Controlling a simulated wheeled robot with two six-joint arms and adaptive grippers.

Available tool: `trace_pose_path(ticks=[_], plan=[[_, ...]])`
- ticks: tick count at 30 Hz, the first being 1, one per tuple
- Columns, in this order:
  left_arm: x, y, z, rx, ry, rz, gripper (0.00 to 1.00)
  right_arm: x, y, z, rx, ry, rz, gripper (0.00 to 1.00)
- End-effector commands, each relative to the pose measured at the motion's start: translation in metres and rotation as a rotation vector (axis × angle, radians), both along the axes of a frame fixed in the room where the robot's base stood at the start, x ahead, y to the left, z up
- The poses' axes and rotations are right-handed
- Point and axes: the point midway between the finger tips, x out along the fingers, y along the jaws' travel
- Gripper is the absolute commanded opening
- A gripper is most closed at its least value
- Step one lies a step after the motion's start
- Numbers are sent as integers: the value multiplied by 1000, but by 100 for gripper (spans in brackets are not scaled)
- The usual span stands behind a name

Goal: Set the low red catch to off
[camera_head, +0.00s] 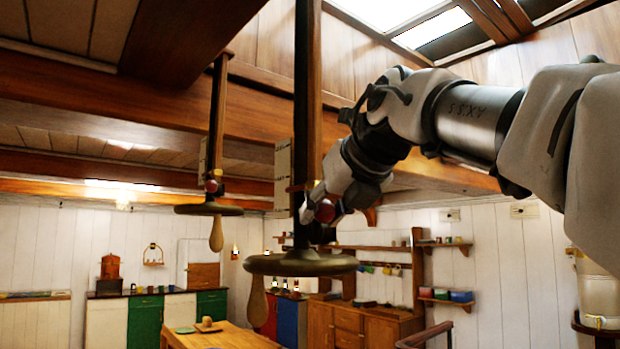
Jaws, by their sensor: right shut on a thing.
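Two dark wooden posts hang from the ceiling, each with a round disc and a wooden handle below. The nearer post (307,95) carries a red ball knob (325,210) low down, just above its disc (300,263). My right gripper (322,212) reaches in from the right and is shut on this red knob; its fingers partly cover it. A pale marked plate (283,178) stands beside this post. The farther post (217,120) has a similar red knob (211,186) above its disc (208,209). I cannot read any off mark. My left gripper is not in view.
Ceiling beams (130,115) run close above and behind the posts. A wooden table (225,338) stands below, with cabinets (145,318) and a sideboard (360,325) along the far walls. The air between the posts is free.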

Motion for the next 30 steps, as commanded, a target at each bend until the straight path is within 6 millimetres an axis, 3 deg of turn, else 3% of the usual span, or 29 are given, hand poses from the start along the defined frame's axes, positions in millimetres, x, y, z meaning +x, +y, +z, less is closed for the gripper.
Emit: trace_pose_path(ticks=[1,4,23,24,25,26,30], plan=[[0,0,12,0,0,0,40,1,1,7,-16,22,0,0],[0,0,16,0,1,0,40,3,2,6,-44,58,1,0],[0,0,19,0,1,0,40,4,3,4,-84,116,1,0],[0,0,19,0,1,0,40,4,3,4,-84,116,1,46],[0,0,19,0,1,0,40,4,3,4,-84,116,1,56],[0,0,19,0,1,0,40,4,3,4,-83,115,1,61],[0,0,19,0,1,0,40,4,3,5,-83,114,1,61]])
